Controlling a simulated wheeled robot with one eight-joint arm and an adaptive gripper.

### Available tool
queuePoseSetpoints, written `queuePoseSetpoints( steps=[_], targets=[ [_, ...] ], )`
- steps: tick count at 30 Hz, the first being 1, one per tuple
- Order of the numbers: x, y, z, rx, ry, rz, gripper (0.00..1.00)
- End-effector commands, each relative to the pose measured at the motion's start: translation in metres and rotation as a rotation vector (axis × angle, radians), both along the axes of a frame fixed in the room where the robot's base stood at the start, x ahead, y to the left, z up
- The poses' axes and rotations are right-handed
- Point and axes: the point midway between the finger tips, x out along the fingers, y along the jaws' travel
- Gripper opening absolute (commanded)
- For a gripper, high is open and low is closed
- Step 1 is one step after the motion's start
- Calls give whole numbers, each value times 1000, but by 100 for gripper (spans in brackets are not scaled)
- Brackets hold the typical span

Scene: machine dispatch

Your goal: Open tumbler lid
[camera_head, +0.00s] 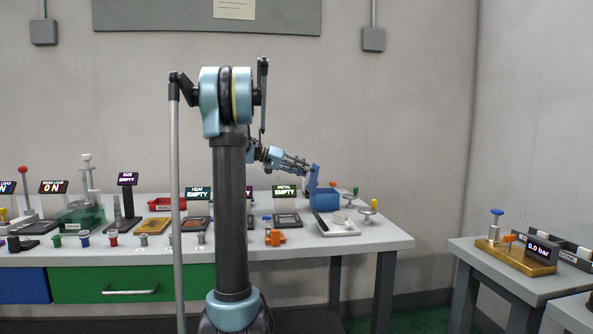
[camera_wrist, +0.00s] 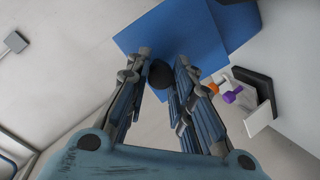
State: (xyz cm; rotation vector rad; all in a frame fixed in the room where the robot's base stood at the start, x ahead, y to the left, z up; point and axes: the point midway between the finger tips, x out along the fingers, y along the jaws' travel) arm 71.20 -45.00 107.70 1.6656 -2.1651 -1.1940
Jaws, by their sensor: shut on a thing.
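The tumbler is a blue box (camera_head: 328,200) at the right part of the long table in the head view. Its blue lid (camera_head: 314,179) stands up steeply at the left side of the box. The lid also fills the top middle of the wrist view (camera_wrist: 190,35). My gripper (camera_head: 309,166) is at the lid's upper part, reaching in from the left. In the wrist view, my gripper (camera_wrist: 160,78) is shut on a dark round knob (camera_wrist: 160,72) in front of the lid. The inside of the box is hidden.
A white tray (camera_head: 350,230) with a small cup lies in front of the box. Knobbed stands (camera_head: 368,210) are just right of it. An orange part (camera_head: 275,238) and dark trays lie to the left. A side table (camera_head: 480,262) stands at the right.

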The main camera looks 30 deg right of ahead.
Motion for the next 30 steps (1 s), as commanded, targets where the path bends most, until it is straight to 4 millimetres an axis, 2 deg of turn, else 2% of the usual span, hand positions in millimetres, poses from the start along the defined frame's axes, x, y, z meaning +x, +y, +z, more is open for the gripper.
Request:
queuePoseSetpoints(
  steps=[15,16,18,30],
  targets=[
    [-3,-3,-5,9,-5,-7,0],
    [-3,-3,-5,9,-4,-8,26],
    [-3,-3,-5,9,-4,-8,42],
    [-2,-1,-2,5,-2,-7,43]
  ],
)
